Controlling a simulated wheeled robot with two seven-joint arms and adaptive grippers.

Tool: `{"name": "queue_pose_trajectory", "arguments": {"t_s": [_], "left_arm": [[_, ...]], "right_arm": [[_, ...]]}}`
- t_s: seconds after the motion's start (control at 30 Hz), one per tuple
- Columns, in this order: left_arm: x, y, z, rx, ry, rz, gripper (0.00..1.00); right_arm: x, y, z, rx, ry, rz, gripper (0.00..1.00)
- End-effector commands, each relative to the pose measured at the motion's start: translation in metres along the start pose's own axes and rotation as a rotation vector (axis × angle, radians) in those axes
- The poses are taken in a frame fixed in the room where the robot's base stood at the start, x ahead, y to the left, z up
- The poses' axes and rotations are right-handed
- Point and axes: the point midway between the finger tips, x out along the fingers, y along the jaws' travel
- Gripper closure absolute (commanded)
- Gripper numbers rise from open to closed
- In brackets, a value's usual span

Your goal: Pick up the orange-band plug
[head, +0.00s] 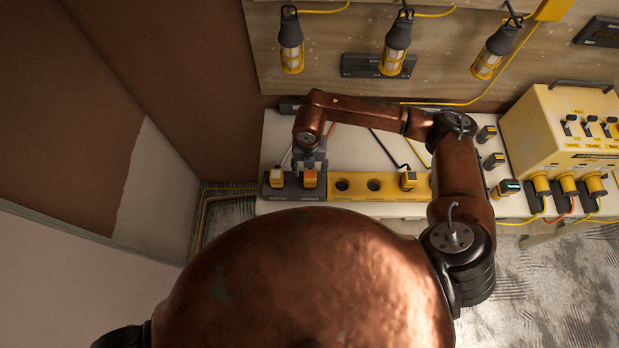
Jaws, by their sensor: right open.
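The orange-band plug (309,180) stands in the dark section (292,193) at the left end of the socket strip. My right gripper (309,171) is open and points down at this plug, with its fingers close around or just above its top. I cannot tell whether they touch it. The gripper and wrist hide part of the plug and its cable. A similar plug with a paler yellow band (276,178) stands just left of it. My left gripper is not in view.
The yellow strip section (356,196) has two empty round sockets and another plug (408,180). A yellow power box (560,130) with several plugged cables stands at the right. Several caged lamps (397,50) hang at the back. A brown wall (180,90) is on the left.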

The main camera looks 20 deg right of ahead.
Motion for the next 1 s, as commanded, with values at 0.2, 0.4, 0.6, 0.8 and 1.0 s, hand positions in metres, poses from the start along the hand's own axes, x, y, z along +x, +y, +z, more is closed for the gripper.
{"name": "queue_pose_trajectory", "arguments": {"t_s": [0.2, 0.4, 0.6, 0.8, 1.0], "left_arm": [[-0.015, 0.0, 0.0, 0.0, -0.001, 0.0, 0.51], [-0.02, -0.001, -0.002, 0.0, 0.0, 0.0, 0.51], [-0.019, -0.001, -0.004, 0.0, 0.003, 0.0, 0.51], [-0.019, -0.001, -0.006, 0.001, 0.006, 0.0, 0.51], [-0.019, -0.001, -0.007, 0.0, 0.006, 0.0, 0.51]], "right_arm": [[0.025, -0.002, -0.004, -0.002, 0.004, 0.0, 0.48], [0.05, 0.0, -0.004, -0.006, 0.002, 0.004, 0.48], [0.054, 0.0, -0.003, -0.006, 0.001, 0.004, 0.48], [0.054, 0.0, -0.003, -0.006, 0.001, 0.004, 0.57], [0.054, 0.0, -0.003, -0.006, 0.001, 0.004, 0.71]]}}
